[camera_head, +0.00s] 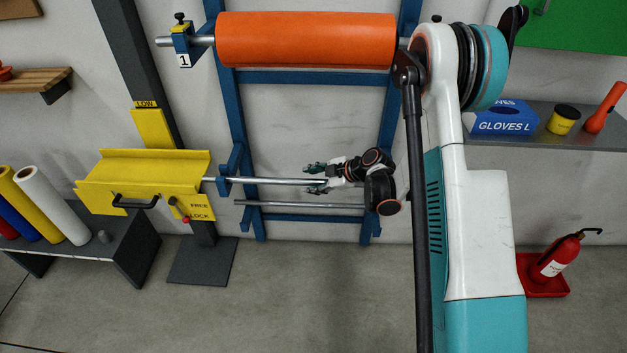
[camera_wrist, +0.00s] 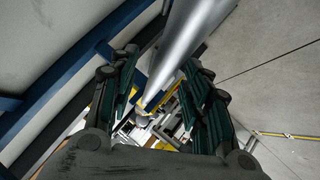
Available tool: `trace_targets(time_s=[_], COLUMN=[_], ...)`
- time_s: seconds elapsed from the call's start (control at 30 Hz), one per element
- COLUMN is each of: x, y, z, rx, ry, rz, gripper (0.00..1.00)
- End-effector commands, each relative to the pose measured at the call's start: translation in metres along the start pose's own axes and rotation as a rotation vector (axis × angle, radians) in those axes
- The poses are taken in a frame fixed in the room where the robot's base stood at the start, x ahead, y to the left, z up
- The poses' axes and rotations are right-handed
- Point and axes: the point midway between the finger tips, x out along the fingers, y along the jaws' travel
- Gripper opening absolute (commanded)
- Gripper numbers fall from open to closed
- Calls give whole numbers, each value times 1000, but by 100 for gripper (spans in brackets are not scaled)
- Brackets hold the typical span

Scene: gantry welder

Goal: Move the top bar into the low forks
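An orange roll (camera_head: 305,40) sits on a steel bar (camera_head: 203,41) in the upper part of the blue rack (camera_head: 235,110), by a tag marked 1. Lower down, a steel bar (camera_head: 265,181) lies level at a blue fork (camera_head: 228,178). Its left end reaches the yellow carriage (camera_head: 150,170); I cannot tell if they touch. My gripper (camera_head: 318,180) is at the right part of this lower bar, fingers apart. In the wrist view the bar (camera_wrist: 185,50) runs between the open fingers (camera_wrist: 160,100), with no clear grip. The bar's right end is hidden behind my gripper.
A thinner bar (camera_head: 300,205) runs just below. The yellow carriage has a black handle (camera_head: 135,202) and FREE/LOCK marks. A bench (camera_head: 95,245) with rolls stands left. A shelf (camera_head: 560,137) and a fire extinguisher (camera_head: 560,257) are right. The floor in front is clear.

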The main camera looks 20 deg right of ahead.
Motion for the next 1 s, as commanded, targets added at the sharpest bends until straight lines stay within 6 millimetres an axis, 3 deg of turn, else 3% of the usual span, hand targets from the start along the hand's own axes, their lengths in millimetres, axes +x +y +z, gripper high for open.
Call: trace_targets(time_s=[0.27, 0.7, 1.0], x=[-10, -93, -119], y=[0, 0, 0], z=[1, 0, 0], rx=[0, 1, 0], ry=[-2, -1, -1], rz=[0, 1, 0], gripper=[44, 44, 44])
